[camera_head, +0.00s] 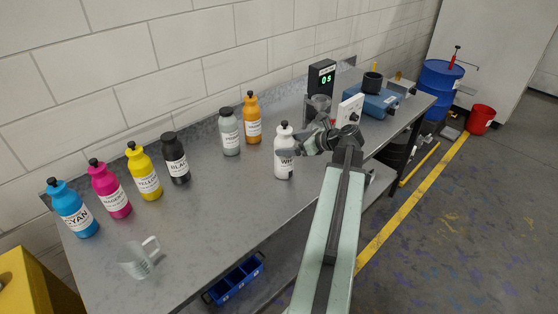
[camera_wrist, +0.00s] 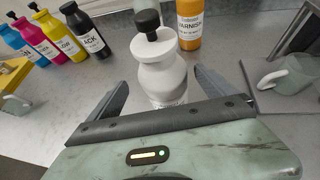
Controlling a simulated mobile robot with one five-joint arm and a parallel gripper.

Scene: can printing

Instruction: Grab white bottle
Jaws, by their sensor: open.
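The white bottle (camera_head: 284,160) stands upright on the grey metal table, with a black cap and a label partly hidden by my gripper. In the wrist view the white bottle (camera_wrist: 160,72) is straight ahead, between the two dark fingers. My gripper (camera_head: 300,148) is at the bottle's right side in the head view. In the wrist view my gripper (camera_wrist: 162,92) is open, one finger on each side of the bottle. Whether either finger touches it cannot be told. The bottle's lower part is hidden behind the gripper body.
Cyan (camera_head: 73,210), magenta (camera_head: 110,190), yellow (camera_head: 144,172) and black (camera_head: 175,158) bottles stand left. Grey (camera_head: 229,133) and orange (camera_head: 252,119) bottles stand behind the white one. A clear jug (camera_head: 138,262) is near the front left. A timer device (camera_head: 321,78) stands behind my gripper.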

